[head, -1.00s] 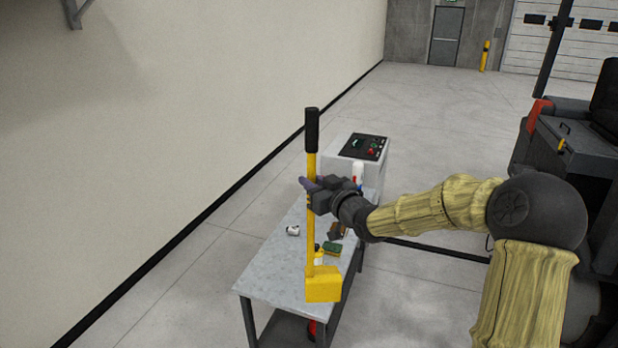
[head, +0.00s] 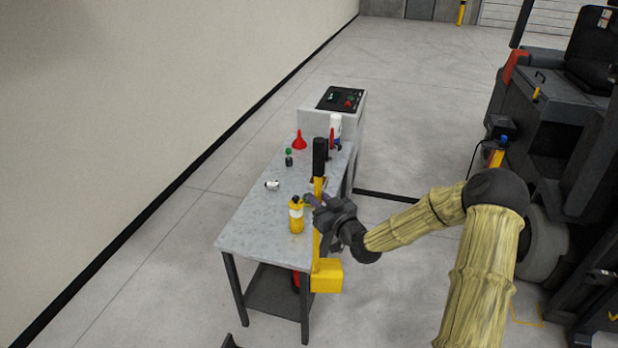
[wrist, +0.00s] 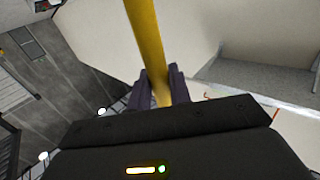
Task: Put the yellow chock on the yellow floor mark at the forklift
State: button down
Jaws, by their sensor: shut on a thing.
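The yellow chock (head: 327,277) is a yellow block on a long yellow pole with a black grip on top. My gripper (head: 314,200) is shut on the pole below the black grip. The chock hangs nearly upright, in front of the bench's right edge in the head view. The wrist view shows the yellow pole (wrist: 144,40) between the dark fingers (wrist: 161,88). The forklift (head: 570,140) stands at the right, partly cut off. A yellow floor mark outline (head: 526,322) shows on the floor beside it, partly hidden by its parts.
A grey bench (head: 262,225) holds a yellow bottle (head: 296,216), a red funnel (head: 300,141), a white item (head: 272,185) and other small things. A grey machine (head: 351,110) with a control panel stands behind it. Open floor (head: 425,130) lies between bench and forklift.

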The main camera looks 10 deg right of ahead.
jog(key=s+d+f+m+h+b, duration=0.1)
jog(key=s+f, duration=0.3)
jog(key=f, duration=0.4)
jog(key=s+d+f+m+t+h+b, duration=0.1)
jog(key=s+f+h, duration=0.3)
jog(key=f, duration=0.5)
jog(key=s+d+f+m+h+b, duration=0.2)
jog(key=s+d+f+m+b, duration=0.1)
jog(key=f, duration=0.5)
jog(key=shift+s+f+t+h, duration=0.15)
jog(key=shift+s+t+h, duration=0.2)
jog(key=shift+s, duration=0.5)
